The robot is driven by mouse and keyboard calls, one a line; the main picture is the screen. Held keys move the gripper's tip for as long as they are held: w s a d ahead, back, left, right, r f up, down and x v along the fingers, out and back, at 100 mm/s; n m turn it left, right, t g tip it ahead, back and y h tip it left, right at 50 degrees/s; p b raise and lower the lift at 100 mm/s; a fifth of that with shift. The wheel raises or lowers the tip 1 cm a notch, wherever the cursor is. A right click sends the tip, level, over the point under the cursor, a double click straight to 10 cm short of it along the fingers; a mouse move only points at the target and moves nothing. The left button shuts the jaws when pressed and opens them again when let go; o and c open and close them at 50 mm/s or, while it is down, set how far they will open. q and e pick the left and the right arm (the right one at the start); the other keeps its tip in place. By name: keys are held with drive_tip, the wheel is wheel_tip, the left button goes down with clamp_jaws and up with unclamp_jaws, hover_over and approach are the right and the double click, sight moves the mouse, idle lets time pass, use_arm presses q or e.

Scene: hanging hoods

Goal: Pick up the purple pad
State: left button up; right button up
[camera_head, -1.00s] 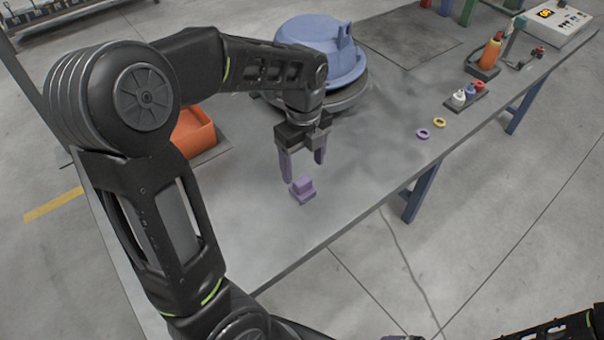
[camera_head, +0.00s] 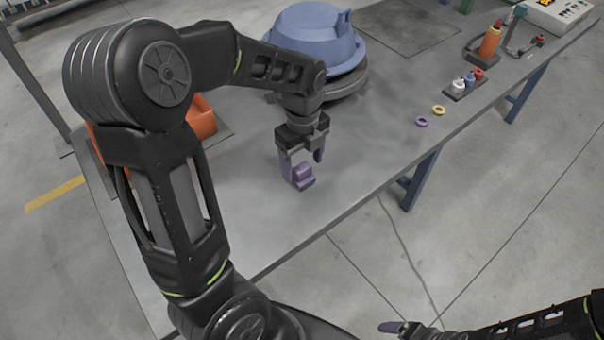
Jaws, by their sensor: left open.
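The purple pad (camera_head: 304,177) is a small stepped block lying on the grey table near its front edge. My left gripper (camera_head: 302,168) has purple fingers and is open, low over the pad. Its left finger hides part of the pad's left side, and its right finger is behind and to the right of it. I cannot tell whether either finger touches the pad. My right gripper (camera_head: 392,327) shows only in part at the bottom edge, away from the table, so its opening is unclear.
A blue round housing (camera_head: 318,38) stands behind my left gripper. An orange bin (camera_head: 201,118) is to the left. A purple ring (camera_head: 421,122), a yellow ring (camera_head: 438,110) and a rack of small bottles (camera_head: 465,86) are to the right. The table between pad and rings is clear.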

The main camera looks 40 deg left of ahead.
sight(302, 166)
use_arm(q)
drive_tip(key=shift+f, duration=2)
drive_tip(key=c, duration=1.5)
drive_tip(key=shift+r, duration=0.1)
wheel_tip(302, 166, up, 10)
drive_tip(key=shift+f, duration=0.1)
